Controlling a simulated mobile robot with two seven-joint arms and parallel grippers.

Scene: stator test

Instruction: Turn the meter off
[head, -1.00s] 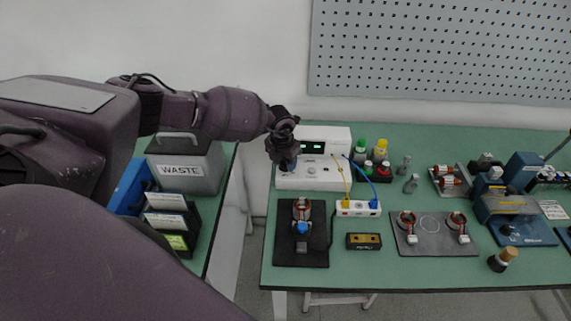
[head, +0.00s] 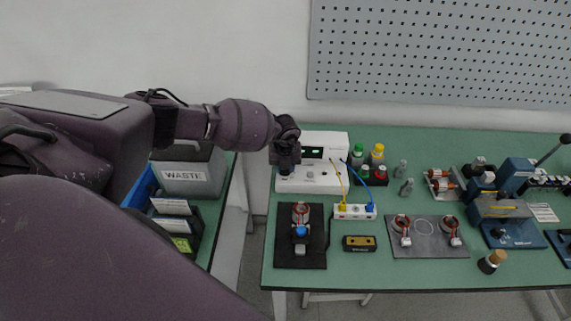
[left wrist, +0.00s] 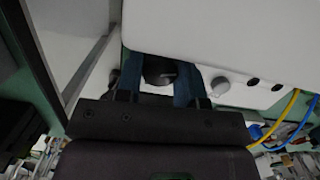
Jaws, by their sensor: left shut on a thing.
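The meter (head: 325,178) is a white box at the back left of the green bench, and its display (head: 313,152) shows lit green digits. My left gripper (head: 286,167) is at the left end of the meter's front and hides that part in the head view. In the left wrist view, the white meter (left wrist: 230,35) fills the top. The blue fingers of my left gripper (left wrist: 158,82) are shut on a black knob (left wrist: 159,68) on its front. A grey knob (left wrist: 220,86) sits to the right of the fingers. My right gripper is not in view.
Yellow and blue leads run from the meter to a white terminal block (head: 354,211). A black fixture (head: 300,255) with a stator lies in front of the meter. Several bottles (head: 376,155) stand to its right. A grey WASTE bin (head: 190,178) stands on the left.

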